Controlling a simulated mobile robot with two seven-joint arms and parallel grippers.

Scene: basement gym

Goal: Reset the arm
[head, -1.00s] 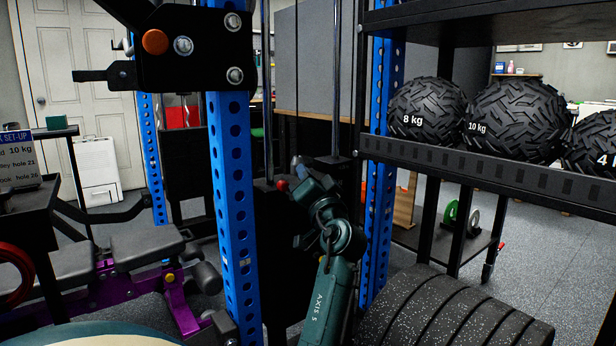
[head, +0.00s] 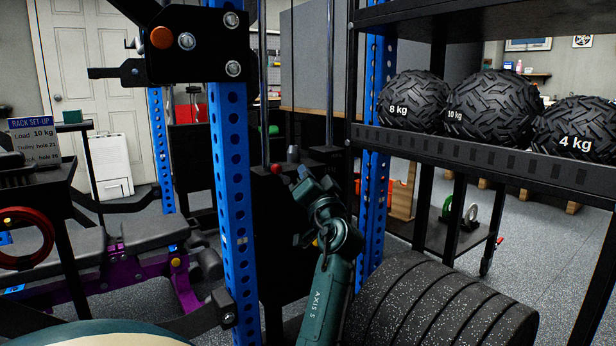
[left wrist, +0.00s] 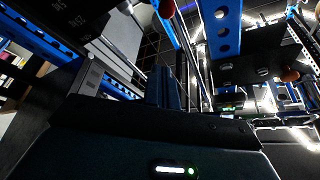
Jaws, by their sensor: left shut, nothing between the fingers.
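My left arm, dark teal, rises from the bottom middle of the head view and bends at the wrist. Its left gripper (head: 306,180) points up and away, between the blue upright (head: 232,190) and the dark shelf rack. The fingertips are small and dark there. In the left wrist view the left gripper's fingers (left wrist: 166,88) stand close together, shut with nothing held. My right gripper is in neither view.
Medicine balls (head: 493,104) sit on the black shelf (head: 480,160) at the right, above several speckled plates (head: 440,305). A purple-framed bench (head: 150,270) and a rack sign (head: 33,140) are at the left. Open floor (head: 545,245) shows at far right.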

